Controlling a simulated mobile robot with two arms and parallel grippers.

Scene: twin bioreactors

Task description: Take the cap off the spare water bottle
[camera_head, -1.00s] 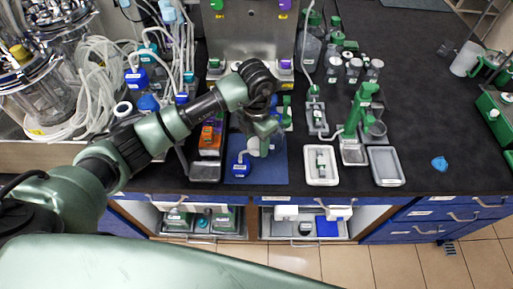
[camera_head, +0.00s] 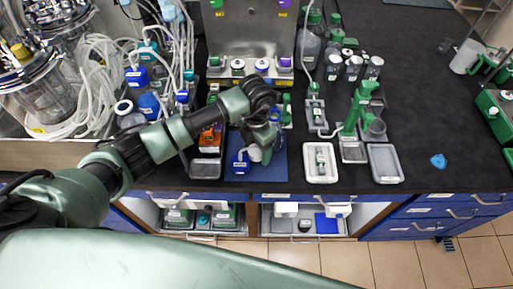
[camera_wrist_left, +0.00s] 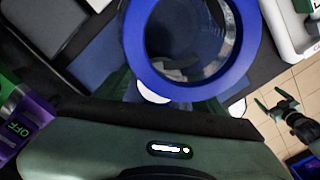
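My left gripper (camera_head: 262,143) hangs low over the blue mat (camera_head: 272,176) near the bench's front edge. Its fingers are mostly hidden by the wrist, so their opening cannot be told. In the left wrist view a wide blue ring (camera_wrist_left: 158,77) with a clear, glassy middle fills the top, very close to the camera. It may belong to the spare water bottle; I cannot tell whether fingers touch it. A blue-topped piece (camera_head: 240,166) with a white part beside it sits at the mat's left. What seems to be my right gripper (camera_wrist_left: 270,100) shows over the floor, fingers apart.
Left of the arm stand tubing and blue-capped bottles (camera_head: 148,103). An orange box (camera_head: 210,138) is beside the mat. On the right are a white tray (camera_head: 321,178), a grey tray (camera_head: 398,165) and a green stand (camera_head: 357,110). The bench's right part is mostly clear.

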